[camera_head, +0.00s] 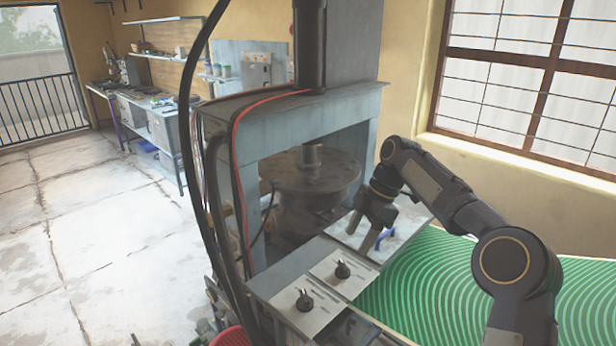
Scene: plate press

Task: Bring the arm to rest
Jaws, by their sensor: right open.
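My right gripper (366,229) hangs in front of the press opening, above the light metal shelf (404,232) at the press's front. Its two fingers point down and are apart, with nothing seen between them. A small blue thing (385,238) lies on the shelf just right of the fingers; its shape is partly hidden. My right arm (450,195) comes in from the lower right and bends at the elbow. My left gripper is not in view.
The press (290,122) has a round dark plate (310,172) inside its frame. Two black knobs (342,269) sit on panels at its front. A green patterned surface (440,290) lies to the right. Black hoses hang at the left. A red basket (232,337) shows at the bottom.

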